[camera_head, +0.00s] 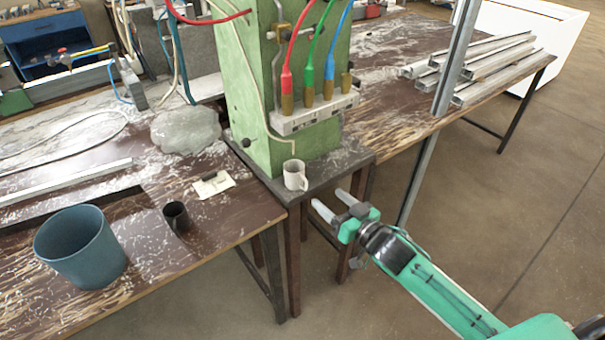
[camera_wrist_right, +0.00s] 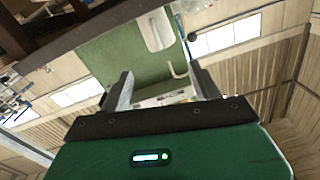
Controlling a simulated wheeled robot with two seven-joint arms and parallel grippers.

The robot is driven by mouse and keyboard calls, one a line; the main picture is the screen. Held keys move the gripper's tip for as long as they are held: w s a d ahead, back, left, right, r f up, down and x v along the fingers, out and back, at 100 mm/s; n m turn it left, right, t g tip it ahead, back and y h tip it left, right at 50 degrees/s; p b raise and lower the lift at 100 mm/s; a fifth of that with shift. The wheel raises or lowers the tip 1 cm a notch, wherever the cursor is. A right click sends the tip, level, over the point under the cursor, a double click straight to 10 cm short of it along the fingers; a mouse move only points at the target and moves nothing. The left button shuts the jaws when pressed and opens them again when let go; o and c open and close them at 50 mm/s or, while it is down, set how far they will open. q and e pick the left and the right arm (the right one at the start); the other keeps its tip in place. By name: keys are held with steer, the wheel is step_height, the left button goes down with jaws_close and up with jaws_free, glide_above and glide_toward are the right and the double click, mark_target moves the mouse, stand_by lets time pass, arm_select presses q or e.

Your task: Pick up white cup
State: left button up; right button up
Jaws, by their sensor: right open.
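The white cup (camera_head: 295,175) stands upright on the front corner of the dark stand in front of the green machine, its handle toward the right. In the right wrist view, which is upside down, the cup (camera_wrist_right: 156,30) shows at the top, beyond the fingers. My right gripper (camera_head: 332,203) is open and empty, to the right of the cup and nearer the camera, apart from it. Its two fingers also show in the right wrist view (camera_wrist_right: 160,84), with nothing between them. My left gripper is in neither view.
The green machine (camera_head: 245,90) rises behind the cup, a thin bent tube hanging close above it. A blue-grey bucket (camera_head: 82,250) and small dark cup (camera_head: 177,218) stand on the left bench. A metal post (camera_head: 440,100) rises behind my right arm. Metal profiles (camera_head: 485,65) lie on the right bench.

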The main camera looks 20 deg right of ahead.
mark_target(300, 173)
steer(key=p+x, duration=0.2)
steer(key=x, duration=1.1)
steer(key=shift+p, duration=0.3)
steer(key=c, duration=0.8)
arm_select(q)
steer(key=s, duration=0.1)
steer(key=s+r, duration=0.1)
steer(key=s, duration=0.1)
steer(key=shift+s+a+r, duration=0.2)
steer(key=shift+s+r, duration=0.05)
